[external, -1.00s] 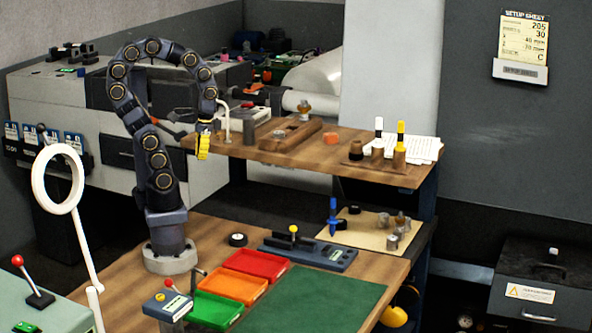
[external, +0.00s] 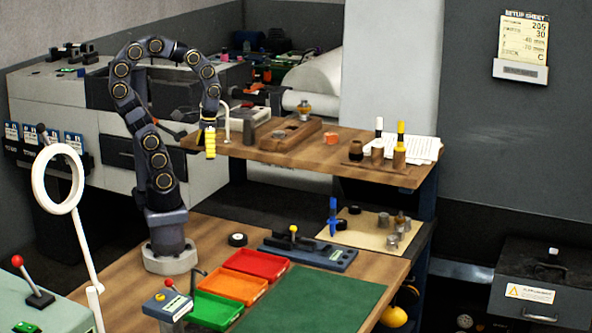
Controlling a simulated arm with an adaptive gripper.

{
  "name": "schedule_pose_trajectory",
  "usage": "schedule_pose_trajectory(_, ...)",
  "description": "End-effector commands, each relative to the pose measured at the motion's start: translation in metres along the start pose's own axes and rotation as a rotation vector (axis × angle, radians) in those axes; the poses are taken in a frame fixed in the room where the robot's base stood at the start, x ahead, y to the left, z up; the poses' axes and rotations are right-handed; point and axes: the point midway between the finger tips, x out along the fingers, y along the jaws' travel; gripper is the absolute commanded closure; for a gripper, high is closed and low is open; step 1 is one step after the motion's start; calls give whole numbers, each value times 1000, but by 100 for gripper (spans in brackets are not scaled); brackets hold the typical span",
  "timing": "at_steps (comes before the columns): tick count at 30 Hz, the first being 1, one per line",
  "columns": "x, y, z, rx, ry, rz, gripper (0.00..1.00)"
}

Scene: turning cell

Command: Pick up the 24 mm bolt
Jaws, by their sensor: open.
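My gripper (external: 210,154), with yellow fingers, hangs pointing down at the left end of the wooden shelf. It is open, and I see nothing between its fingers. No part can be surely told as the 24 mm bolt at this size. Several small metal parts (external: 391,240) stand on the cream mat (external: 358,240) at the lower right, far from my gripper. A small brass and grey part (external: 304,111) stands on the shelf by a wooden block, to the right of my gripper.
The wooden shelf (external: 270,153) also holds an orange block (external: 329,138), short cylinders and papers (external: 425,148). Below are red (external: 257,264), orange (external: 235,287) and green (external: 215,311) trays, a blue fixture (external: 310,251) and a clear green mat (external: 310,300). A white ring lamp (external: 38,180) stands front left.

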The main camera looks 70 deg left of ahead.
Motion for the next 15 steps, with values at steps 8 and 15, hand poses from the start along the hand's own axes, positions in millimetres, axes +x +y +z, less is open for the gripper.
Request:
schedule_pose_trajectory(8,-55,-56,-129,-358,190,-95,15)
schedule_pose_trajectory(15,-98,-132,-252,-683,413,-175,15)
